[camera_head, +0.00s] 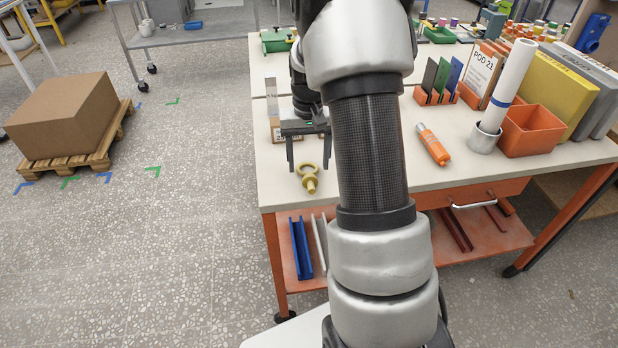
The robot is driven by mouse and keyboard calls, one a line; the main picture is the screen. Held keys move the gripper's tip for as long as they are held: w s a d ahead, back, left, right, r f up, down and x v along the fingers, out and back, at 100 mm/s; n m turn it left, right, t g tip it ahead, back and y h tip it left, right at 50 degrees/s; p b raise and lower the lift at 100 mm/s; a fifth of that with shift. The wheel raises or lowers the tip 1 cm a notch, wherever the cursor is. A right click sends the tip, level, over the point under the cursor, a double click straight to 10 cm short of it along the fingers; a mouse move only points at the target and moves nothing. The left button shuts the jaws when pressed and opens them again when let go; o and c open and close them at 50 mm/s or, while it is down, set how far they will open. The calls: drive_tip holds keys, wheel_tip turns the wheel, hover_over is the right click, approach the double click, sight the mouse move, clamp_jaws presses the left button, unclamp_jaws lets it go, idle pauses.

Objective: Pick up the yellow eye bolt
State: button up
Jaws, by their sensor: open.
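The yellow eye bolt (308,178) lies on the white workbench top (285,190), near its front left part, with its ring toward the back and a thicker end toward the front edge. My gripper (307,166) is above the bench around the back of the eye bolt in the picture. I cannot tell the height of the fingertips over the bench. My arm hides the bench to the right of the gripper.
An orange tube (433,145) lies right of my arm. An orange bin (530,131), a paper roll (508,85) and a rack of plates (436,95) stand farther right.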

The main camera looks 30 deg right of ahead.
wheel_tip(320, 180, down, 2)
drive_tip(key=shift+r, duration=0.1)
drive_tip(key=c, duration=1.2)
